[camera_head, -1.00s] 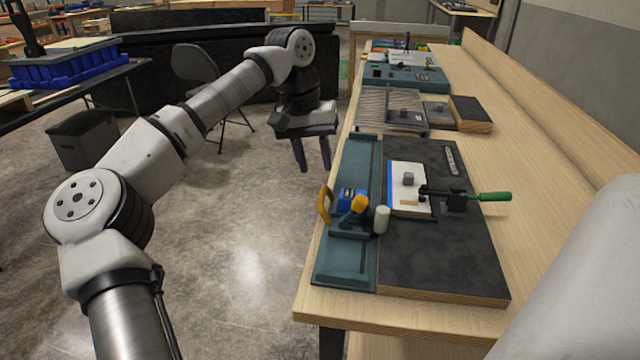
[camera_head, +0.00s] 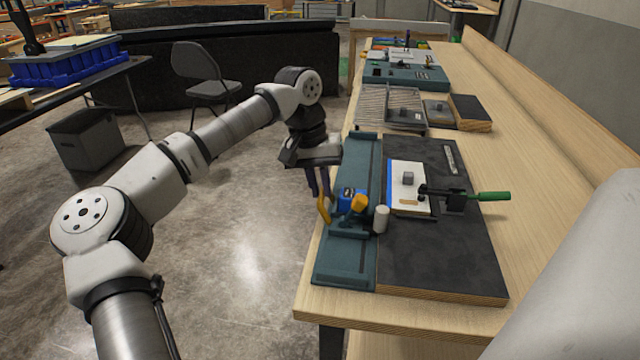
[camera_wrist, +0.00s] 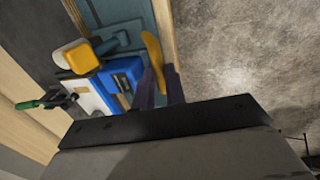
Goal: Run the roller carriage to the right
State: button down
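The roller carriage (camera_head: 350,231) sits on a teal rail bed (camera_head: 332,270) along the bench's left edge. It carries a blue block, a yellow knob (camera_head: 359,203), a white roller (camera_head: 381,220) and a curved yellow handle (camera_head: 323,209) on its left side. My gripper (camera_head: 319,193) points down just behind the handle, past the bench edge. In the wrist view the carriage (camera_wrist: 125,42) shows at upper left, and the handle (camera_wrist: 153,50) reaches toward my two dark fingers (camera_wrist: 159,90). The fingers are apart; I cannot tell whether they touch the handle.
A dark board (camera_head: 440,260) beside the rail holds a white plate (camera_head: 401,174) and a green-handled clamp (camera_head: 490,196). A ribbed grey fixture (camera_head: 383,104) and another teal console (camera_head: 405,74) stand farther back. Open floor lies left of the bench.

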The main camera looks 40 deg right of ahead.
jog(key=shift+s+a, duration=0.1)
jog(key=shift+s+a+f+b, duration=0.1)
jog(key=shift+s+a+b, duration=0.1)
jog(key=shift+a+b, duration=0.1)
jog(key=s+a+b, duration=0.1)
jog(key=s+a, duration=0.1)
jog(key=a, duration=0.1)
jog(key=s+a+b, duration=0.1)
jog(key=s+a, duration=0.2)
jog(key=shift+s+a, duration=0.3)
jog(key=shift+s, duration=0.05)
jog(key=c, duration=1.5)
grip_release()
jog(key=shift+a, duration=0.1)
jog(key=shift+o, duration=0.2)
